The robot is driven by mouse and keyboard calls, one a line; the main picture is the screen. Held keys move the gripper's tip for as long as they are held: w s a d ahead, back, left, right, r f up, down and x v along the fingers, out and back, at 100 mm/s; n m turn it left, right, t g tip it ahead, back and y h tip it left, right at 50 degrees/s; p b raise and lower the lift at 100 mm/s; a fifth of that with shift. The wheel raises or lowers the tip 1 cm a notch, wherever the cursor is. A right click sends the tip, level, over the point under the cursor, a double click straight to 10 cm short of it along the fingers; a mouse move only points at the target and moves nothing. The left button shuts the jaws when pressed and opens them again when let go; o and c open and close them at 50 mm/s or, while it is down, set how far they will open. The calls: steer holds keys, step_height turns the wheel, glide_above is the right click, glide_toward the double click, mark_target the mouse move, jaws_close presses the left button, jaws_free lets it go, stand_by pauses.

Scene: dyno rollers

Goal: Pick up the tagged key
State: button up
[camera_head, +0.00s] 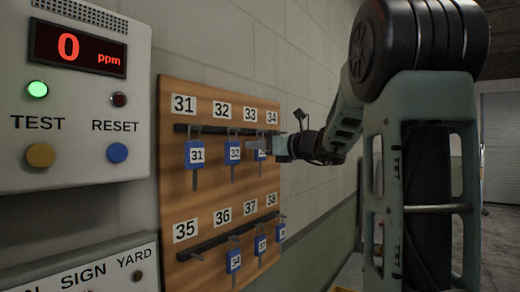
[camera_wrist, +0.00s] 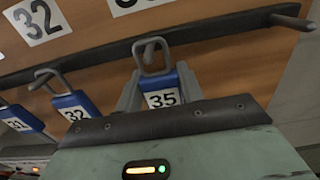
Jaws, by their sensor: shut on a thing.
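The key's lower part is hidden in the wrist view.
Blue-tagged keys 31 (camera_head: 195,155) and 32 (camera_head: 232,152) hang to the left. Several more hang on the lower rail (camera_head: 206,246). The upper rail's right peg (camera_wrist: 292,22) is bare. A ppm panel (camera_head: 70,100) is left of the wooden board (camera_head: 172,150).

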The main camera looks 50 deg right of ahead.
steer(key=shift+r+b, duration=0.4)
steer(key=shift+r, duration=0.05)
steer(key=s+d+b, duration=0.1)
steer(key=s+b, duration=0.5)
steer(key=s, duration=1.2)
steer(key=shift+d+r+b, duration=0.2)
steer(key=shift+r+b, duration=0.1)
